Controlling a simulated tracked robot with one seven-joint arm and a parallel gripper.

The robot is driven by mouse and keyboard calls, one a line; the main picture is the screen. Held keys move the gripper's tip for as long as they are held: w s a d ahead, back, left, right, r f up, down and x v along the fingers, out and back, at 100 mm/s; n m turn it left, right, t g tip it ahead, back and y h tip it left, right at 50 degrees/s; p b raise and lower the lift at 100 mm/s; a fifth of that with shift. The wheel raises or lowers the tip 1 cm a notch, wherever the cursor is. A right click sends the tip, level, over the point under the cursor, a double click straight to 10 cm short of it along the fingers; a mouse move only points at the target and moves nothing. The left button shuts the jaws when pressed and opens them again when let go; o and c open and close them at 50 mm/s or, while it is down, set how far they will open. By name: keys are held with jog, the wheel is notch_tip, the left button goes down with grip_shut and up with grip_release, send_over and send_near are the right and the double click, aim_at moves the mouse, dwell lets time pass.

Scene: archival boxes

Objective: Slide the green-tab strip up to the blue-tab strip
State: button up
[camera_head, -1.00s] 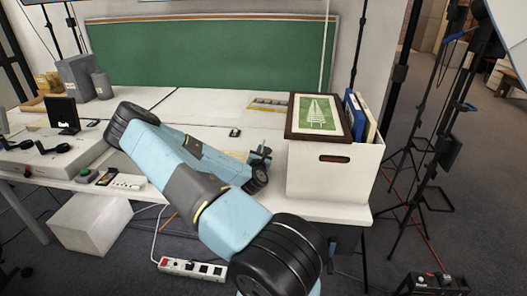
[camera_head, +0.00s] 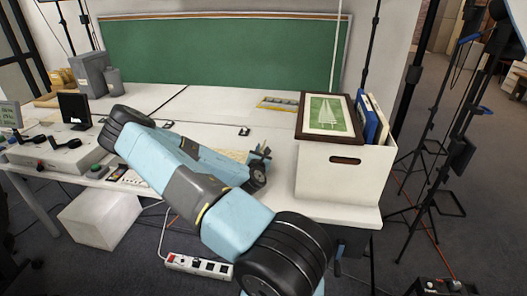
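I cannot make out a strip with a green tab or one with a blue tab; they are too small to tell or hidden. My gripper (camera_head: 262,153) is small and dark at the end of my blue arm, over the white table (camera_head: 215,105) and left of the white box. Its fingers are too small to show whether they are open. A beige patterned piece (camera_head: 236,155) lies partly hidden behind my arm, near the gripper. A yellow-and-grey flat strip (camera_head: 278,104) lies farther back; no tab colour can be read on it.
A white box (camera_head: 345,178) with a framed green picture (camera_head: 330,114) on top stands at the table's right. Small black pieces (camera_head: 244,131) lie on the table. Monitors and grey boxes (camera_head: 90,72) are at the left. A power strip (camera_head: 199,264) lies on the floor. Tripods stand right.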

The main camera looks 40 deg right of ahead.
jog(key=shift+o, duration=1.1)
jog(key=v, duration=1.3)
jog(key=shift+s+a, duration=0.1)
jog(key=shift+a, duration=0.1)
jog(key=shift+s+a, duration=0.1)
jog(key=shift+s, duration=0.05)
jog(key=shift+f, duration=0.1)
